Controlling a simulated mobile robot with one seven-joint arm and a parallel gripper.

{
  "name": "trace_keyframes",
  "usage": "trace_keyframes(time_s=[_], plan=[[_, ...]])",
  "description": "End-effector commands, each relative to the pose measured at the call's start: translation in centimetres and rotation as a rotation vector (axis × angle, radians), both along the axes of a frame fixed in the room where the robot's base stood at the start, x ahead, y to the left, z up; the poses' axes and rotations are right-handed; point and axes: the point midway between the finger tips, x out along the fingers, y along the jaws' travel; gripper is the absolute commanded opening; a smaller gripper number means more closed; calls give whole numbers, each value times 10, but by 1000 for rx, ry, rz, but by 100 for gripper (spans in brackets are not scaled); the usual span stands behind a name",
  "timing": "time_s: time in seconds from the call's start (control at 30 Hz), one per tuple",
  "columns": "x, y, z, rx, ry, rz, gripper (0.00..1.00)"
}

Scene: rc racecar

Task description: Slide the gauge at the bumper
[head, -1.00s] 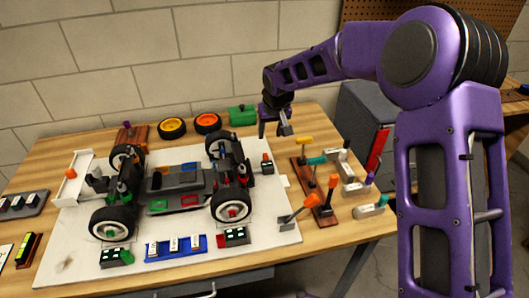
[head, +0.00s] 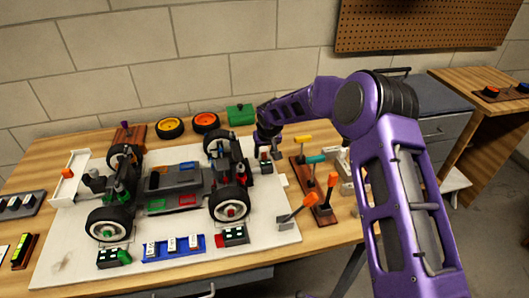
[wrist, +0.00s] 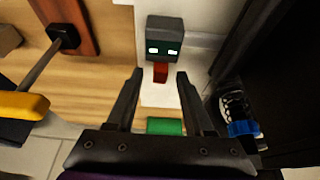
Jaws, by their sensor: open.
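The gauge (head: 265,166) is a small dark block at the right, bumper end of the car, on the white board. In the wrist view its dark face (wrist: 165,48) shows two lit white windows, with a red part (wrist: 160,73) sticking out toward my gripper. My gripper (wrist: 160,77) is open. Its two fingertips are on either side of the red part in the picture; I cannot tell whether they touch it. In the head view my gripper (head: 272,150) is just above and behind the gauge, partly covering it. The car (head: 174,182) stands on the board to the left.
Two similar gauges, one with green (head: 114,257) and one with red (head: 233,236), sit at the board's front. A tool rack (head: 317,190) with several handles stands close on the right. A green box (head: 241,114) and orange-centred wheels (head: 205,122) are behind.

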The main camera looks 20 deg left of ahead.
Motion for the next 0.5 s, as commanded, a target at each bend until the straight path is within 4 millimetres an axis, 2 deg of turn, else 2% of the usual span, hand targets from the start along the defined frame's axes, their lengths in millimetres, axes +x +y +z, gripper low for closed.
trace_keyframes(time_s=[0.1, 0.4, 0.5], plan=[[0, 0, 0, 0, 0, 0, 52], [0, 0, 0, 0, 0, 0, 0], [0, 0, 0, 0, 0, 0, 0]])
